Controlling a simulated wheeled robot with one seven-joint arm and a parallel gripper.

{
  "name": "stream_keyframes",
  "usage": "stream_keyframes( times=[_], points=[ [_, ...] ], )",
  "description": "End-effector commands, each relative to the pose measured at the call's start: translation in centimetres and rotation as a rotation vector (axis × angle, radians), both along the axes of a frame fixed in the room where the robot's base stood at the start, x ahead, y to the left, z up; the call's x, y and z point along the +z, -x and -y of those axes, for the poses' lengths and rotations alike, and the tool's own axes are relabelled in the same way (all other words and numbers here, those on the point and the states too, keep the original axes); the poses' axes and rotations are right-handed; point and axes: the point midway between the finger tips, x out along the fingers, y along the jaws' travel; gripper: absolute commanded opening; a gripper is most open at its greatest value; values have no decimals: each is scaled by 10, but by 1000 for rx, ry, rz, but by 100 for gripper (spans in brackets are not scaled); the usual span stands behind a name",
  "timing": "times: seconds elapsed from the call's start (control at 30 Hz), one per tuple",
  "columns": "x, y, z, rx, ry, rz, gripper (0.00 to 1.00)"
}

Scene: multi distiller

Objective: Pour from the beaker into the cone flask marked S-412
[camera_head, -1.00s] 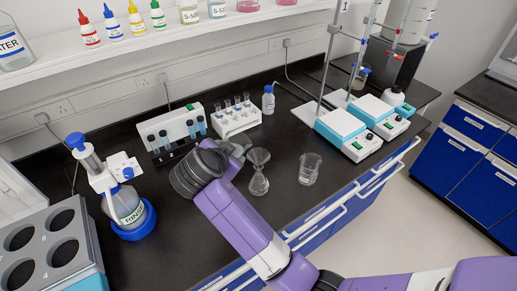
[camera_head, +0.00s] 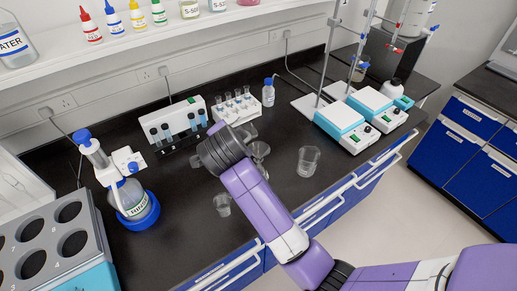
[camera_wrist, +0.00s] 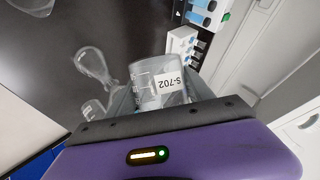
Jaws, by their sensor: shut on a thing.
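My gripper (camera_wrist: 160,104) is shut on a clear graduated glass beaker (camera_wrist: 150,82) with a label reading S-702, upside down in the wrist view. In the head view my wrist hides most of the held beaker. A clear narrow-necked glass flask (camera_wrist: 92,64) stands apart from it, to its left in the wrist view. In the head view this flask (camera_head: 260,150) shows just right of my wrist, partly hidden. I cannot read any mark on it.
A larger beaker (camera_head: 308,161) stands to the right, and a small glass vessel (camera_head: 222,204) stands near the front edge. Racks of tubes (camera_head: 236,108), a wash bottle (camera_head: 132,196) and hotplates (camera_head: 342,122) surround the workspace.

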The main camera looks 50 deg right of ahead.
Motion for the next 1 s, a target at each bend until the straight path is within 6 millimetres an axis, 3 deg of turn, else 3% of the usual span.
stream_keyframes(
  times=[1.0],
  points=[
    [-28, -1, -1, 0, -95, 82, 0]
  ],
)
